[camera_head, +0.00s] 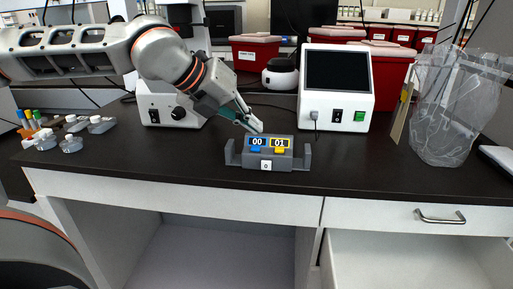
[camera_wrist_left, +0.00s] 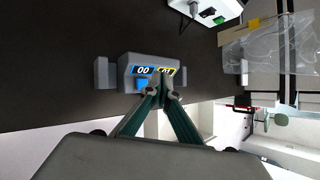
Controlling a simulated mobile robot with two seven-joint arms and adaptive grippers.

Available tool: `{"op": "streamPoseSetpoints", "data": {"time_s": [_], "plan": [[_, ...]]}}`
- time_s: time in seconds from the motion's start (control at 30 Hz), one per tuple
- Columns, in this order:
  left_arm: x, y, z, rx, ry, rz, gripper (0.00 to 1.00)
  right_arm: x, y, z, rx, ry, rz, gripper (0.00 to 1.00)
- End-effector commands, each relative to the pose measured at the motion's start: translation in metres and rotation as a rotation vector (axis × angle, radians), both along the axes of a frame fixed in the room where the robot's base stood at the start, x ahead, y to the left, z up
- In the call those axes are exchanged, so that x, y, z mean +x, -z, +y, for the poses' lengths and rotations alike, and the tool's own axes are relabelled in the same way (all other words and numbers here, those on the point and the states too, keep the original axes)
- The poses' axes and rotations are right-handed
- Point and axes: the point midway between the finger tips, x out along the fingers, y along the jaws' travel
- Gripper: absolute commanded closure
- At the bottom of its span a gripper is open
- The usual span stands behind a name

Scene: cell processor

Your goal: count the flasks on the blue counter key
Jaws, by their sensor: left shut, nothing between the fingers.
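The grey counter (camera_head: 283,160) stands on the dark bench top. Its blue display reads 00 and its yellow display reads 01. The blue key (camera_head: 256,150) is below the blue display, and it also shows in the wrist view (camera_wrist_left: 142,84). The yellow key (camera_head: 278,150) is beside it. My left gripper (camera_head: 259,129) is shut and empty, its tips just above and behind the counter in the head view. In the wrist view its tips (camera_wrist_left: 163,82) cover the yellow key's area; contact cannot be told. Several clear flasks (camera_head: 70,144) lie at the bench's left. My right gripper is out of view.
Colored-cap tubes (camera_head: 30,119) stand at the far left. A clear bag (camera_head: 445,110) is at the right. The bench front left of the counter is clear.

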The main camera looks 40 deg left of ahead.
Motion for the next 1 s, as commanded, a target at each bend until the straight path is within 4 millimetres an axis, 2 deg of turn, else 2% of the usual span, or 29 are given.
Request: {"op": "streamPoseSetpoints", "data": {"time_s": [0.03, 0.2, 0.53, 1.0], "plan": [[0.001, 0.011, 0.000, -0.001, 0.001, 0.009, 1.00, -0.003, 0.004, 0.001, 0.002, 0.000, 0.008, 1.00], [0.001, 0.019, 0.000, -0.001, 0.000, 0.007, 1.00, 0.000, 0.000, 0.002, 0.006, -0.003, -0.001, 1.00], [0.000, 0.019, 0.000, 0.000, -0.001, 0.003, 1.00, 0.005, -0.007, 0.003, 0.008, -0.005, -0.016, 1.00], [0.000, 0.019, 0.000, 0.000, 0.000, 0.004, 1.00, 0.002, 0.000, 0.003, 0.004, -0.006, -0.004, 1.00]]}}
